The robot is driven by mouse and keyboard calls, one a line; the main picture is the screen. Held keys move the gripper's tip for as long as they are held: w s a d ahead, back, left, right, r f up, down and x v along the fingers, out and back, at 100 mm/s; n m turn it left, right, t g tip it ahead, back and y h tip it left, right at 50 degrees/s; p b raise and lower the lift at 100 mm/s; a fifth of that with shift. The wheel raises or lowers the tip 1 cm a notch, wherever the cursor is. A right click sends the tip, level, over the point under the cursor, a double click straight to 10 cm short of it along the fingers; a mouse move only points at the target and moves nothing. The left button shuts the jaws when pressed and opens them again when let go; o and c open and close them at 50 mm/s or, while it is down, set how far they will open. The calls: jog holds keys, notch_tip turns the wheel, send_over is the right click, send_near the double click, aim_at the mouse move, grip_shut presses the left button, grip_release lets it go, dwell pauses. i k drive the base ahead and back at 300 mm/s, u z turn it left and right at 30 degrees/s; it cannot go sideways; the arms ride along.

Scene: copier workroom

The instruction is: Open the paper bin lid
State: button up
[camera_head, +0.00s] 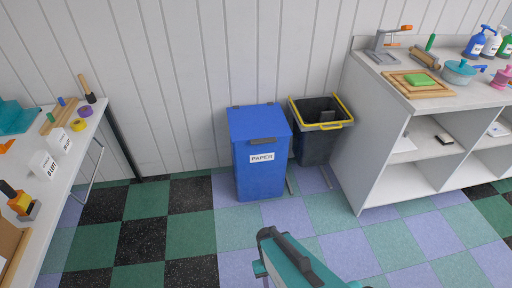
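The blue paper bin (262,176) stands on the floor against the white wall, near the middle of the view. Its front has a white label reading "PAPER". Its blue lid (258,120) is down and looks closed, with a grey handle (263,141) at the front edge and hinges at the back. Part of my teal and dark grey arm shows at the bottom, in front of the bin and apart from it. I make out no gripper fingers, so my gripper is not in view.
A black open bin (309,147) with a yellow rim stands just right of the paper bin. A white shelf unit (372,150) is at the right, with items on top. A white table (86,134) is at the left. The checkered floor (190,228) before the bin is clear.

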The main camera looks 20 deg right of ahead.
aim_at(258, 124)
jog(key=z, duration=0.9)
jog(key=k, duration=0.15)
jog(key=u, duration=2.55)
jog(key=i, duration=0.85)
jog(key=z, duration=2.4)
jog(key=i, duration=0.1)
jog(key=u, duration=1.3)
